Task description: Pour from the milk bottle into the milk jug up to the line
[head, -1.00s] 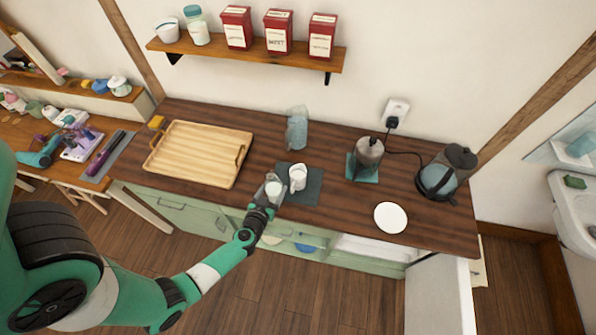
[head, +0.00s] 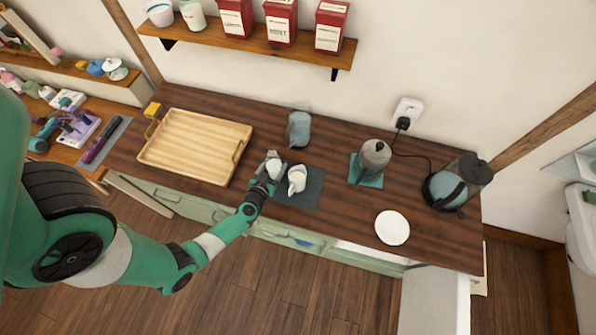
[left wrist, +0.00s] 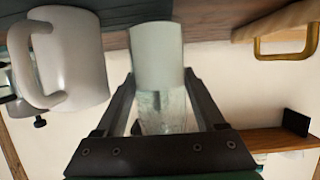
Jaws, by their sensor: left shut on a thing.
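The milk bottle (head: 272,165) is clear glass with white milk. My left gripper (head: 267,174) is shut on it just left of the milk jug. In the left wrist view, which is upside down, the bottle (left wrist: 157,55) stands between the fingers (left wrist: 160,105), with milk in its lower part and clear glass above. The white milk jug (head: 297,179) stands upright on a dark mat (head: 310,196). Its handle and side show in the left wrist view (left wrist: 80,58), beside the bottle and apart from it. The fill line and the jug's inside cannot be made out. My right gripper is not in view.
A wooden tray (head: 190,150) lies left. A glass vessel (head: 299,128) stands behind the jug. A grey pot (head: 375,155), a kettle (head: 445,188) and a white plate (head: 392,228) are to the right. A shelf (head: 250,43) with tins hangs above.

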